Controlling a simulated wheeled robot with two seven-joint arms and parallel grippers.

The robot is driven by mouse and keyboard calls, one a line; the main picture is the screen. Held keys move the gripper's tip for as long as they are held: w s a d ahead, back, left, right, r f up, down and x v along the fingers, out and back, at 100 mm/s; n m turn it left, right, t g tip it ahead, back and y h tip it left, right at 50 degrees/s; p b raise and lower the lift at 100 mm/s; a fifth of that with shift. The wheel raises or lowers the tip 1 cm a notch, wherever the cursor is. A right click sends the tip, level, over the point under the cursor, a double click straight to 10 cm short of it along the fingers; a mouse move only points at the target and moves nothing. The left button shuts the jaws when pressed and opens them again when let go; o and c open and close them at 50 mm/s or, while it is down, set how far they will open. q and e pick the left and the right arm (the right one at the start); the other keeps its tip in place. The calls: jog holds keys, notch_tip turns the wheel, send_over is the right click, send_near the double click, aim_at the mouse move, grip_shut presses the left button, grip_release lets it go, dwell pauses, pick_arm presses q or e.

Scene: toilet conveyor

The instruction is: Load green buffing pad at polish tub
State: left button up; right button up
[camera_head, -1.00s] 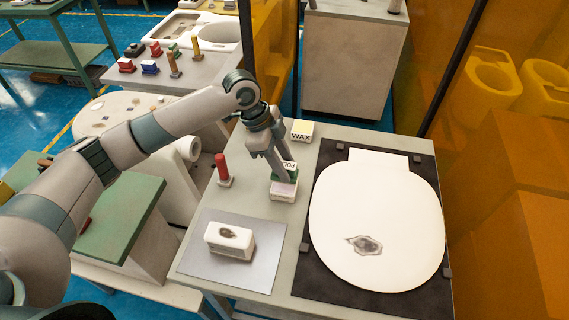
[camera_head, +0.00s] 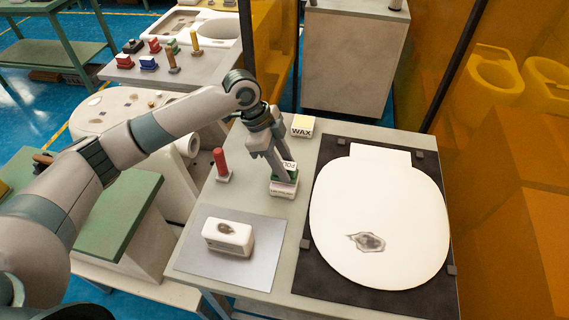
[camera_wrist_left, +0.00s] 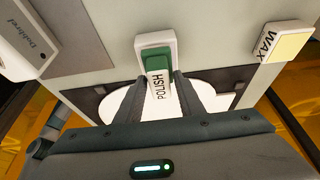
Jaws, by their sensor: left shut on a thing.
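My left gripper (camera_head: 283,176) points down near the middle of the grey worktable and is shut on the green buffing pad (camera_head: 291,177). In the left wrist view the pad (camera_wrist_left: 155,61) is a green block with a white border, just beyond the fingers (camera_wrist_left: 172,92). A white face lettered POLISH (camera_head: 288,165), the polish tub's label, shows right beside the fingers. A white block-like part (camera_head: 284,189) with small lettering shows directly under the green. The fingers hide part of the pad and tub, so I cannot tell their exact contact. My right gripper is out of view.
The WAX tub (camera_head: 302,127) stands behind. A red-handled tool (camera_head: 222,165) stands to the left. A stained white block (camera_head: 228,237) lies on a grey mat (camera_head: 200,260). A white toilet seat piece (camera_head: 378,215) lies on a black mat (camera_head: 315,275) to the right.

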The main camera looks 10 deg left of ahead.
aim_at(284, 164)
pick_arm(q)
jog(key=shift+f, duration=0.2)
dwell(0.4)
jog(key=shift+f, duration=0.2)
dwell(1.0)
jog(key=shift+f, duration=0.1)
dwell(0.8)
jog(key=shift+s, duration=0.1)
dwell(0.9)
jog(key=shift+p, duration=0.4)
notch_tip(284, 164, up, 7)
jog(key=p, duration=0.7)
dwell(0.8)
